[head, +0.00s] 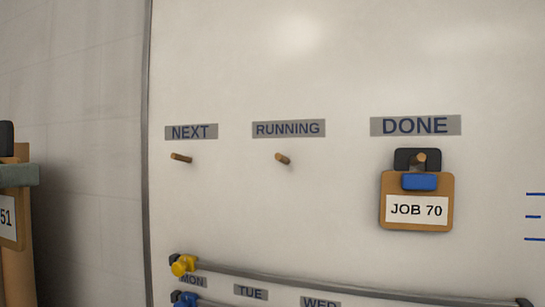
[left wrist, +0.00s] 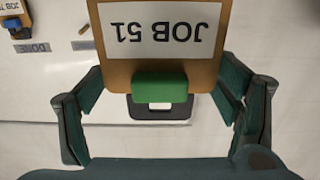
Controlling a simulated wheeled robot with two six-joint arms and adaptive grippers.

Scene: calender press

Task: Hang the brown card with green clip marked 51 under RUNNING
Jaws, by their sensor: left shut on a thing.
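The brown card (left wrist: 200,65) marked JOB 51 shows upside down in the left wrist view, with a green clip (left wrist: 160,87) and a black hanging loop (left wrist: 160,107). My left gripper (left wrist: 160,80) is shut on this card, its fingers on either side. In the head view the card (head: 8,225) shows only in part at the left edge, with a piece of my left gripper (head: 18,175) across it. The RUNNING label (head: 289,129) is on the whiteboard, with a bare peg (head: 283,158) below it, well right of the card. My right gripper is not in view.
A bare peg (head: 181,157) is under NEXT (head: 191,132). A JOB 70 card (head: 419,225) with a blue clip (head: 420,182) hangs from the peg under DONE (head: 415,125). A rail (head: 340,287) crosses the board below, with yellow (head: 183,265) and blue pieces at its left.

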